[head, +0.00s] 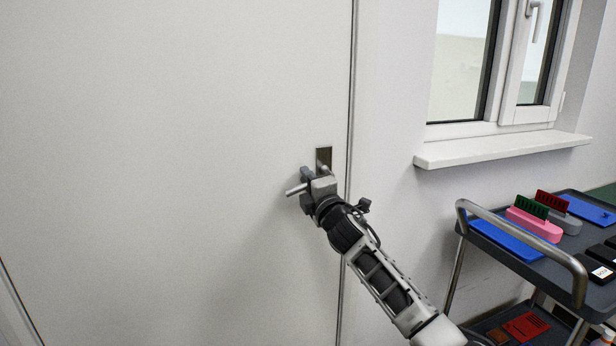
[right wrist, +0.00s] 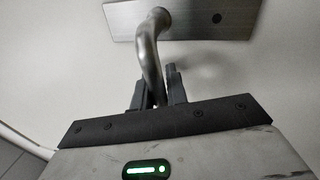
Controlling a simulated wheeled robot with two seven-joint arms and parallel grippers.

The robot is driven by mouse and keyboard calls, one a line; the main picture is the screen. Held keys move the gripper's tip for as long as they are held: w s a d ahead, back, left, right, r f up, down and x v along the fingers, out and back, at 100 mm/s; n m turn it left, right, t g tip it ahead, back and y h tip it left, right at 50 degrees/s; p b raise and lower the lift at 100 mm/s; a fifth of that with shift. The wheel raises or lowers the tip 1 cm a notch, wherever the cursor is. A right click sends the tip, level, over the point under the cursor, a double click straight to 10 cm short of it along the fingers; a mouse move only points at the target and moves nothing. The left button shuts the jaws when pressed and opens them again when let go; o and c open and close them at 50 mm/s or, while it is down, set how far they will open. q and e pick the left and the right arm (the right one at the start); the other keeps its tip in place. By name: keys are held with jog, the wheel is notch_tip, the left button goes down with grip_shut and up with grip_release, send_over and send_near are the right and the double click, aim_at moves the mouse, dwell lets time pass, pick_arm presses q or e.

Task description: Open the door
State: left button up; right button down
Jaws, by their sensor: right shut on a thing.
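The white door (head: 180,150) fills the left and middle of the head view. Its right edge meets the frame in a thin dark line. A metal handle plate (head: 324,158) is near that edge. The lever handle (head: 296,190) sticks out to the left past my gripper. My right gripper (head: 306,188) is at the lever, shut on it. In the right wrist view the curved handle (right wrist: 149,50) comes down from the plate (right wrist: 200,18) between the two fingers. The part of the lever inside the gripper is hidden. My left gripper is not in view.
A cart (head: 572,275) with a curved metal rail stands at the right, holding blue trays, a pink block (head: 535,224) and other items. A window sill (head: 500,149) juts from the wall above it. The area before the door's left part looks clear.

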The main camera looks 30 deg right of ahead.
jog(key=shift+s+d+f+n+y, duration=0.1)
jog(key=shift+f+n+y, duration=0.3)
jog(key=shift+n, duration=0.65)
jog(key=shift+w+d+f+n+y, duration=0.15)
jog(key=shift+f+n, duration=0.3)
jog(key=shift+n, duration=0.55)
jog(key=shift+s+d+f+n+y, duration=0.15)
jog(key=shift+f+n+y, duration=0.25)
jog(key=shift+n, duration=0.65)
jog(key=shift+f, duration=0.15)
